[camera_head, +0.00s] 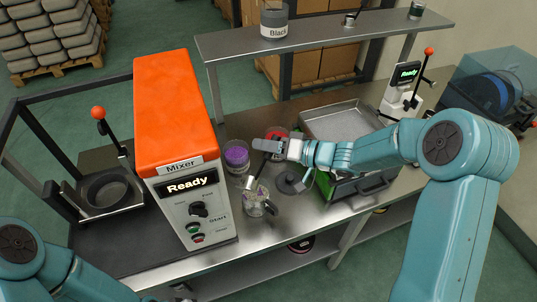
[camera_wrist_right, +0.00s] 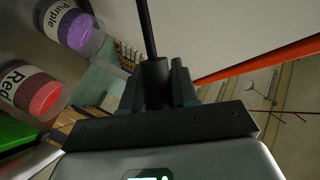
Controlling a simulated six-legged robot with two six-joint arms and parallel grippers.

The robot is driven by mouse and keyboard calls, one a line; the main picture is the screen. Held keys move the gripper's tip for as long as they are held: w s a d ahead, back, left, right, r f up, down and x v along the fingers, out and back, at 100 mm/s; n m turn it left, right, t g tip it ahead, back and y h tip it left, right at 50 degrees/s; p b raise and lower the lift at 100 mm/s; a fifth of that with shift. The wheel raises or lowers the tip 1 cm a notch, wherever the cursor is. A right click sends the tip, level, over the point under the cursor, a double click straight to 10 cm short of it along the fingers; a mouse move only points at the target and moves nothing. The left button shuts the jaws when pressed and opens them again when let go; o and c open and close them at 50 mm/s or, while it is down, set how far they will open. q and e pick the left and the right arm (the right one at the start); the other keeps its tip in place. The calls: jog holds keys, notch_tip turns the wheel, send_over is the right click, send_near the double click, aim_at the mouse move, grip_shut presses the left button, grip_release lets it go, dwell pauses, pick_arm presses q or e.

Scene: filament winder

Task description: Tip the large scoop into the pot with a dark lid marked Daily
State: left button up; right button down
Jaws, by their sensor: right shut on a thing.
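My right gripper (camera_head: 280,147) is shut on the dark handle of a scoop, above the table right of the mixer. The handle (camera_wrist_right: 147,30) rises from between the fingers in the wrist view (camera_wrist_right: 158,88). The scoop's small metallic cup (camera_head: 249,182) hangs at the lower end, just above or at the rim of a clear pot (camera_head: 260,203) with a side handle and mixed-colour contents. I cannot tell whether the cup holds anything. A dark round lid-like disc (camera_head: 291,182) lies beside that pot. No Daily mark is readable. My left gripper is outside the view.
The orange-topped mixer (camera_head: 170,110) reads Ready. A purple tub (camera_head: 237,157) and a red tub (camera_head: 277,136) stand behind the pot; the wrist view shows their labels. A grey tray (camera_head: 345,122) is to the right. A shelf with a Black tub (camera_head: 274,22) spans the back.

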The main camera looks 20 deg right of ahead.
jog(key=s+a+n+t+b, duration=0.1)
jog(key=s+n+b, duration=0.1)
jog(key=b, duration=0.4)
jog(key=s+a+r+n+b, duration=0.1)
jog(key=s+a+n+b, duration=0.1)
jog(key=b, duration=0.4)
jog(key=s+a+n+t+b, duration=0.1)
jog(key=s+a+n+b, duration=0.1)
jog(key=s+n+b, duration=0.2)
jog(key=shift+a+r+n+t+b, duration=0.2)
jog(key=shift+r+n+t+b, duration=0.1)
jog(key=shift+n+b, duration=0.8)
jog(key=shift+s+a+r+n+b, duration=0.3)
jog(key=shift+s+r+n+b, duration=0.15)
jog(key=shift+b, duration=0.35)
jog(key=shift+w, duration=0.1)
